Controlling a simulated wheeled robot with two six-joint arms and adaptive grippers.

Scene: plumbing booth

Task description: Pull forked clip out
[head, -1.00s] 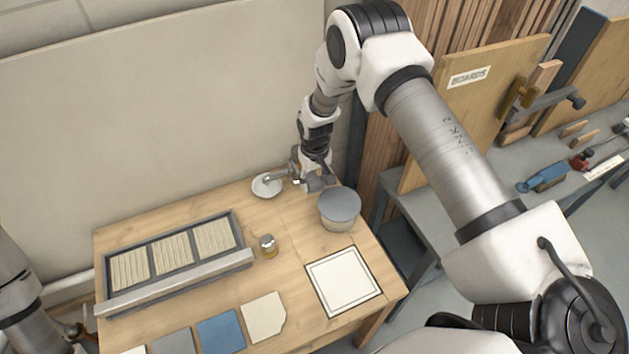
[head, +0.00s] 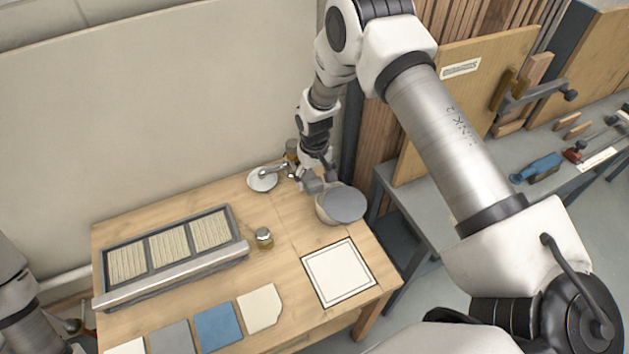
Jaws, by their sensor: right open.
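My right gripper (head: 318,187) points down at the back right of the wooden table. It is small in view and open, right beside a pale round tub (head: 326,212). The tub's grey lid (head: 345,204) sits tilted and shifted to the right. I cannot make out the forked clip; the gripper and wrist hide part of the area there. A white dish (head: 262,180) with a metal fitting (head: 272,171) on it stands just left of the gripper. Of my left arm only a link shows at the lower left edge; its gripper is not in view.
A framed tray (head: 240,249) with ribbed panels lies on the left of the table. A small jar (head: 264,239), a white framed square (head: 338,272) and flat tiles (head: 219,326) lie nearer. A grey bench (head: 508,209) stands to the right.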

